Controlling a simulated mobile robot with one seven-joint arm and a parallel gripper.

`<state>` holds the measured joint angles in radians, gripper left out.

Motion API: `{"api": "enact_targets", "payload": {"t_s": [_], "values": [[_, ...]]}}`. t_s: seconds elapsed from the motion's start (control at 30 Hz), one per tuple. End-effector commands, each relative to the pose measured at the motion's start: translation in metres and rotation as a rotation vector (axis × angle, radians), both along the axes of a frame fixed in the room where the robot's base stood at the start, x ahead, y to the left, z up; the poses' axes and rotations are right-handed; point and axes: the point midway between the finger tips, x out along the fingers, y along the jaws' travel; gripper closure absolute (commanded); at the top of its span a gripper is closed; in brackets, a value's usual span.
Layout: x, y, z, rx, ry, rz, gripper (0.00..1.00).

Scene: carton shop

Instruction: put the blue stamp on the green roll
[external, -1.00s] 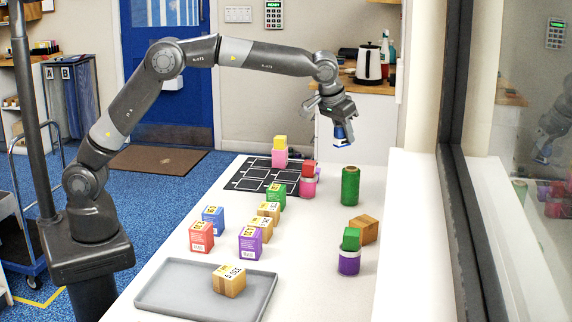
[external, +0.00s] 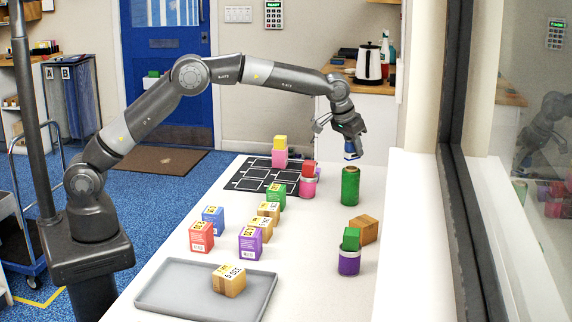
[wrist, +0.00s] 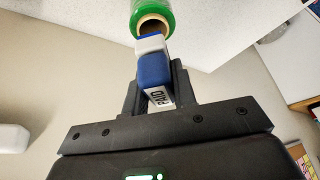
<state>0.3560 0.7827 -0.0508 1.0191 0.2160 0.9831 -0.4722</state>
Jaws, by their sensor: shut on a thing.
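The green roll (external: 350,187) stands upright on the white table, toward its right side. My gripper (external: 352,149) is shut on the blue stamp (external: 351,153) and holds it above the green roll, with a small gap between them in the external view. In the wrist view the blue stamp (wrist: 154,68) sits between the fingers of my gripper (wrist: 158,85), with white parts and dark print showing. The end of the green roll (wrist: 152,24), with its hollow core, shows just beyond the stamp, which partly covers it.
A pink roll with a red block (external: 309,171) stands left of the green roll. A purple roll with a green block (external: 349,258) and a brown carton (external: 365,229) are nearer. Several small cartons and a grey tray (external: 165,298) lie front left. A window ledge borders the right.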

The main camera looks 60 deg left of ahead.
Motion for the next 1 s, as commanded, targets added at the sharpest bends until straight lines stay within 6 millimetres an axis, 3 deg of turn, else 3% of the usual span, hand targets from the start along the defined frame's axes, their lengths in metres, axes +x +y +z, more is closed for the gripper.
{"api": "enact_targets", "payload": {"t_s": [0.17,0.53,0.57,0.6,0.8,1.0], "values": [[0.0,0.0,-0.026,0.001,0.001,0.0,0.98],[0.0,0.0,-0.03,0.001,0.001,0.0,0.98],[0.0,0.0,-0.03,0.001,0.0,0.0,0.74],[0.0,0.0,-0.03,0.001,0.0,0.0,0.7],[0.0,0.0,-0.03,0.001,0.0,0.0,0.54],[0.0,0.0,-0.03,0.001,0.0,0.0,0.53]]}}
